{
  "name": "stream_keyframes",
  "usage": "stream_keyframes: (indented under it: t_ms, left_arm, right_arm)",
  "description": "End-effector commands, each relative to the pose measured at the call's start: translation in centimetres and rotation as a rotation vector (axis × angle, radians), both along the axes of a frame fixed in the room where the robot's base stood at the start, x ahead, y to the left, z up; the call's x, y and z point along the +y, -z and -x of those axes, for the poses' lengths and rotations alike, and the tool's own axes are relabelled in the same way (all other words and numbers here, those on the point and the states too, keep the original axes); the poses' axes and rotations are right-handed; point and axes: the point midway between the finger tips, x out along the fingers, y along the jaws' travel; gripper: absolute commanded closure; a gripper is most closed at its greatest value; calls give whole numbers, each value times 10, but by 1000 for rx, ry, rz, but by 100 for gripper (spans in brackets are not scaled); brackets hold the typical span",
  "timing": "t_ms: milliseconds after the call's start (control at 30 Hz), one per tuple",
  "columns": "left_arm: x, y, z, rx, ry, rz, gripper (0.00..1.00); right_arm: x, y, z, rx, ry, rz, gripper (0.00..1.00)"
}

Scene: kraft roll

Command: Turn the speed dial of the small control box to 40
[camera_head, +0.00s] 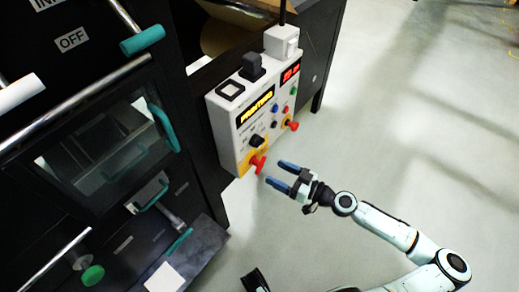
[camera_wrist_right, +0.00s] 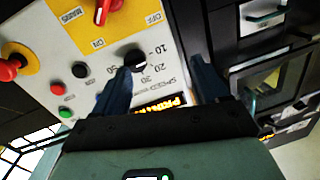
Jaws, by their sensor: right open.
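The small control box (camera_head: 224,118) is pale grey and fixed to the side of the dark machine. Its speed dial (camera_head: 257,140) is a black knob. In the right wrist view the dial (camera_wrist_right: 134,60) has 10, 20, 30 and 50 printed around it; a finger covers the place between 30 and 50. Where the dial points is too small to tell. My right gripper (camera_head: 276,172) is open and empty in front of the box's lower part. In the right wrist view its fingers (camera_wrist_right: 161,66) reach toward the panel, the dial near the left fingertip; contact cannot be told.
A red rotary switch (camera_head: 258,163) on a yellow plate sits just below the dial. The box also has a lit yellow display (camera_head: 256,107), a red display (camera_head: 290,72), several buttons and another red knob (camera_head: 293,126). Open floor (camera_head: 390,120) lies to the right.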

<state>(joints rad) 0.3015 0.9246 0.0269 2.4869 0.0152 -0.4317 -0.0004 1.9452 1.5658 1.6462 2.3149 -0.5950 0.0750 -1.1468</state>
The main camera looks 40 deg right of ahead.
Motion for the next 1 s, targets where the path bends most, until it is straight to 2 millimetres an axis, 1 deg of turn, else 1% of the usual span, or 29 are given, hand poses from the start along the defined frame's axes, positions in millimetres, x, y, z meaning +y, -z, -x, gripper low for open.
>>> stream_keyframes:
  t_ms: [33, 100, 200, 267, 367, 600, 800, 900, 1000]
  left_arm:
    - [0, 4, 0, -1, 0, 0, 57]
    - [0, 5, 0, -2, -1, -1, 57]
    - [0, 6, -1, -3, -1, -1, 57]
    - [0, 5, -1, -3, -1, 0, 57]
    - [0, 5, -1, -3, -1, 0, 57]
    - [0, 5, 0, -1, 0, 0, 57]
    - [0, 5, 0, -1, 0, 0, 57]
    - [0, 5, 0, -1, 0, 0, 57]
    - [0, 5, 0, -2, -1, -1, 57]
  right_arm:
    - [-22, -6, 7, -35, 49, 51, 27]
    - [-41, -15, 14, -69, 89, 110, 27]
    - [-52, -21, 15, -90, 114, 150, 27]
    - [-52, -23, 11, -94, 116, 157, 27]
    - [-46, -23, -3, -93, 111, 156, 27]
    - [-31, -23, -53, -93, 111, 153, 27]
    - [-21, -23, -88, -93, 113, 153, 27]
    - [-19, -22, -100, -91, 114, 152, 27]
    - [-17, -22, -106, -91, 115, 151, 27]
